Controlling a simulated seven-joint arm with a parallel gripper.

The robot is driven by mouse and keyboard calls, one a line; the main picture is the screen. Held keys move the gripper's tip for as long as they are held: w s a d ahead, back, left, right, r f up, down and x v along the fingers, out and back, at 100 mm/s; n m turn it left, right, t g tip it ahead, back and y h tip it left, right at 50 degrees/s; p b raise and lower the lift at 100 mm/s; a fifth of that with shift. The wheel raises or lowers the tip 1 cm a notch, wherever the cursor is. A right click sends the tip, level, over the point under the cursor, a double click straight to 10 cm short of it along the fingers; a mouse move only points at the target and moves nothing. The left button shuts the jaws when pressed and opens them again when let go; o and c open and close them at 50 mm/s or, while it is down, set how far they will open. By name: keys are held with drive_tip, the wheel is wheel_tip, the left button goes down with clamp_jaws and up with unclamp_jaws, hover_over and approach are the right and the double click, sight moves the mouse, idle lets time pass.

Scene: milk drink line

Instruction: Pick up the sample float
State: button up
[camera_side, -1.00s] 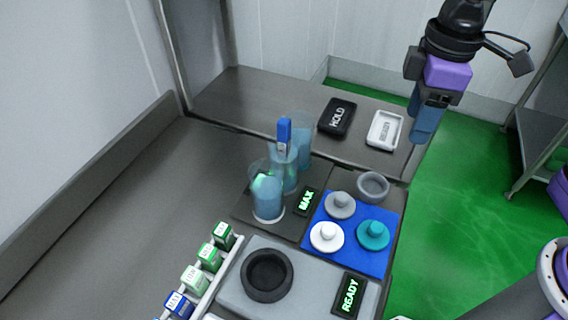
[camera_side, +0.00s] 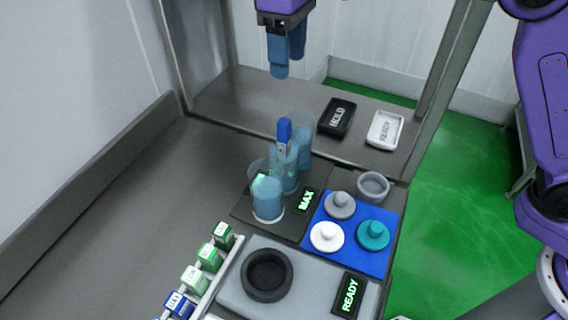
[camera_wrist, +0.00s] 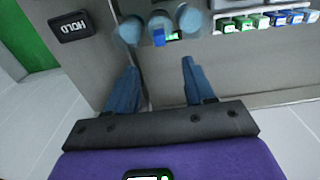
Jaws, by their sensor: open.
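A blue-topped piece (camera_side: 284,134), which I take to be the sample float, stands upright in the middle of three clear cylinders (camera_side: 289,172) holding bluish liquid. Its lower part is hard to make out through the cylinder wall. In the wrist view its blue top (camera_wrist: 159,38) shows beyond and between my fingertips. My gripper (camera_side: 286,62) points down with blue fingers, well above the cylinders and apart from them. In the wrist view my gripper (camera_wrist: 159,68) is open, with nothing between the fingers.
The front cylinder (camera_side: 267,200) and rear cylinder (camera_side: 303,140) stand close to the middle one. A MAX sign (camera_side: 307,200) is beside them. Knobbed lids sit on a blue mat (camera_side: 345,256). HOLD (camera_side: 337,117) and READY (camera_side: 385,129) trays lie behind.

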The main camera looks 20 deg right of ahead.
sight(284, 121)
wheel_tip(284, 121, down, 12)
drive_tip(key=shift+r, duration=0.25)
drive_tip(key=shift+w+a+f, duration=0.1)
drive_tip(key=shift+w+f, duration=0.1)
drive_tip(key=shift+f, duration=1.25)
drive_tip(key=shift+w+a+f, duration=0.1)
drive_tip(key=shift+w+f, duration=0.05)
drive_tip(key=shift+f, duration=1.25)
clamp_jaws()
